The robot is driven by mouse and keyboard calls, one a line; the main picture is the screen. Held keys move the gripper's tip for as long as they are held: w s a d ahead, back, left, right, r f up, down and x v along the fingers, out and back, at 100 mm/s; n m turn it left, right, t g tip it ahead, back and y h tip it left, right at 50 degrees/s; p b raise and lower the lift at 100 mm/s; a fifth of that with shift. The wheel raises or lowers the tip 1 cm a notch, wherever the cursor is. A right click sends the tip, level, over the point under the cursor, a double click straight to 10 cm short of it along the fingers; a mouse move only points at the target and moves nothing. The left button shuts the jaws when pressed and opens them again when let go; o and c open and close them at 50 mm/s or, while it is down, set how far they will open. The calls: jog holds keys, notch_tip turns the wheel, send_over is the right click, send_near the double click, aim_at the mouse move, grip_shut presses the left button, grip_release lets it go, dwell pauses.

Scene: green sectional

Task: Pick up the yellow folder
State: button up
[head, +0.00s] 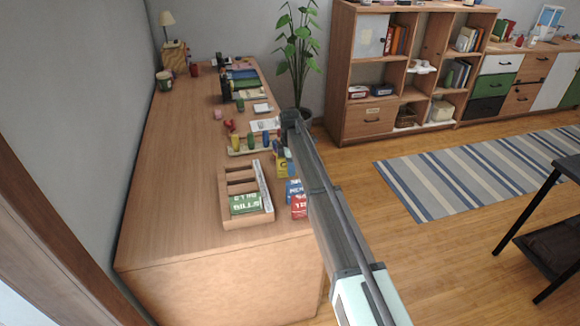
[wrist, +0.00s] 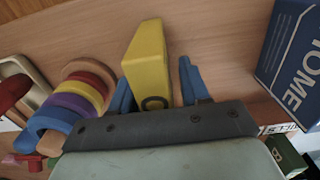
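The yellow folder (wrist: 148,62) stands upright on the wooden desk in the wrist view, a narrow block with a dark ring mark low on its near face. My gripper (wrist: 154,72) is open, its two blue fingers on either side of the folder. A small gap shows between the folder and the right finger; contact on the left is unclear. In the head view, the yellow folder (head: 282,169) is partly hidden by my arm, and my gripper (head: 283,152) is just beyond or over it.
A blue HOME box (wrist: 290,55) stands to the right in the wrist view, rainbow arches (wrist: 75,100) to the left. In the head view, a red box (head: 299,207) and a wooden tray (head: 248,221) are nearby. The desk's left side (head: 180,190) is clear.

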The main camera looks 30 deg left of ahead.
grip_shut()
jog(key=shift+r, duration=0.1)
jog(key=shift+r, duration=0.3)
notch_tip(320, 180, up, 8)
jog(key=shift+f, duration=0.15)
jog(key=shift+s+a+r, duration=0.45)
jog(key=shift+a+r, duration=0.05)
jog(key=shift+r, duration=0.15)
jog(key=s+a, duration=0.2)
jog(key=s, duration=0.8)
jog(key=s+a, duration=0.3)
jog(key=s, duration=0.7)
jog(key=shift+r, duration=0.35)
